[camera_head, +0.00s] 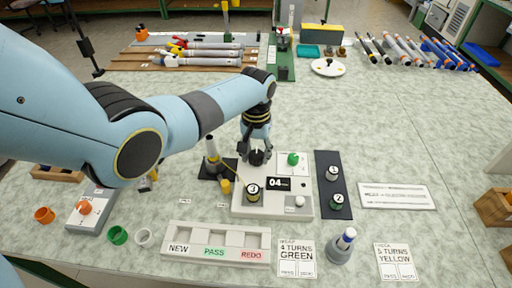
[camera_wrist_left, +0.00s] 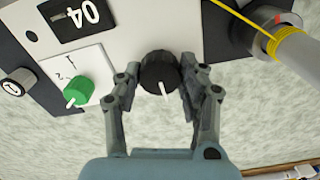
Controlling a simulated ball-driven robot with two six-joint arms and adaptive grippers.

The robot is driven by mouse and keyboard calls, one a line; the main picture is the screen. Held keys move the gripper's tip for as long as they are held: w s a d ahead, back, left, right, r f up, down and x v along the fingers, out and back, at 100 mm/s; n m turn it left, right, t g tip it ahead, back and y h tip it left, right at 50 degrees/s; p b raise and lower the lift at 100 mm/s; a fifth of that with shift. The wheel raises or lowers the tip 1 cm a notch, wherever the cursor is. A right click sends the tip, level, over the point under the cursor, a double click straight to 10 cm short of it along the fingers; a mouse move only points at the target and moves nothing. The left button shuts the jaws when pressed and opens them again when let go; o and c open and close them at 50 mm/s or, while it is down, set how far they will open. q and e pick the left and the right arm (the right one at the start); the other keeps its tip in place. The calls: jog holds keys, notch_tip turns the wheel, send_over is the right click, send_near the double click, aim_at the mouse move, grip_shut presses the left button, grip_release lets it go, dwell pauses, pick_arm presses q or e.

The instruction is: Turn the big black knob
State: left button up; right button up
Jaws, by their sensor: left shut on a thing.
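The big black knob (camera_wrist_left: 160,72) sits on the pale panel box (camera_head: 268,206), near its far left corner. A white pointer line shows on the knob. In the head view the knob (camera_head: 257,158) is partly covered by my left gripper. My left gripper (camera_wrist_left: 158,92) comes down from above, with its two fingers on either side of the knob, shut on it. The panel also carries a green knob (camera_wrist_left: 78,92) and a dark display (camera_wrist_left: 72,18) reading 04. My right gripper is in neither view.
A grey stand with a probe (camera_head: 212,150) and yellow cord stands close to the panel's left. A dark strip (camera_head: 322,168) with two round pieces lies to its right. A NEW/PASS/REDO tray (camera_head: 178,246) and cards lie in front. The table's right side is mostly clear.

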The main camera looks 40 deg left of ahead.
aim_at(257, 155)
pick_arm(q)
jog(key=n+p, duration=0.1)
jog(key=n, duration=0.1)
jog(key=shift+r+n, duration=0.15)
jog(key=shift+n, duration=0.15)
jog(key=shift+n+p, duration=0.55)
jog(key=shift+n, duration=0.95)
jog(key=o, duration=1.2)
jog(key=shift+c, duration=0.2)
notch_tip(257, 155, up, 12)
jog(key=shift+d, duration=0.1)
